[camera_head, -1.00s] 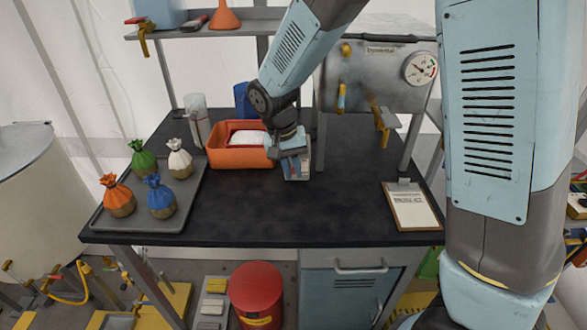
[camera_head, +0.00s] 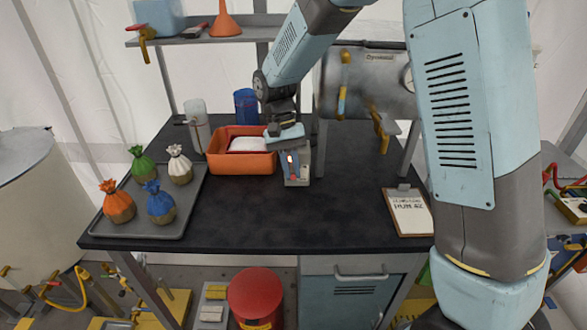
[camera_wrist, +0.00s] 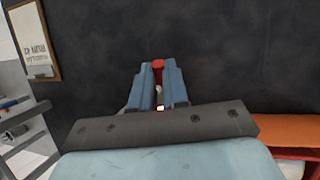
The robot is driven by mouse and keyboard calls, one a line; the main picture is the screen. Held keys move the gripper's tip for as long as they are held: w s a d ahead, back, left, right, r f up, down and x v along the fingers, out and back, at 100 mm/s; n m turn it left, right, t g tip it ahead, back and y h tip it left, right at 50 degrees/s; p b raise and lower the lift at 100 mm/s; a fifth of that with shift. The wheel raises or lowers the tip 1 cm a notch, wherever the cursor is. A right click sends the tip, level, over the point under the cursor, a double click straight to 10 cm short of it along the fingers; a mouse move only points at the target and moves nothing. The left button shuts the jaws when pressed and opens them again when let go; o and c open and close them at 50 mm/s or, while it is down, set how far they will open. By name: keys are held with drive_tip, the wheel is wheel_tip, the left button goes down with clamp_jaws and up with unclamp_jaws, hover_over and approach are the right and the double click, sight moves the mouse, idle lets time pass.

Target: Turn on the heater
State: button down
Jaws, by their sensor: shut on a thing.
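A small grey boxy device (camera_head: 303,180), which looks like the heater, stands on the black bench just right of the orange bin. My gripper (camera_head: 294,170) points down over it and hides much of it. In the wrist view my blue fingers (camera_wrist: 159,82) are closed around a narrow red piece (camera_wrist: 158,65), which looks like a switch or lever of the device.
An orange bin (camera_head: 228,163) with white contents is close on the left of my gripper. A tray (camera_head: 190,213) of tied sacks stands further left, and a clipboard (camera_head: 407,212) lies at right. A metal drum (camera_head: 375,85) is behind. The bench front is clear.

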drive_tip(key=c, duration=1.1)
unclamp_jaws()
drive_tip(key=shift+a+r, duration=0.1)
drive_tip(key=v, duration=1.3)
drive_tip(key=shift+w+a+r, duration=0.1)
drive_tip(key=shift+a+r, duration=0.05)
drive_tip(key=shift+r, duration=0.1)
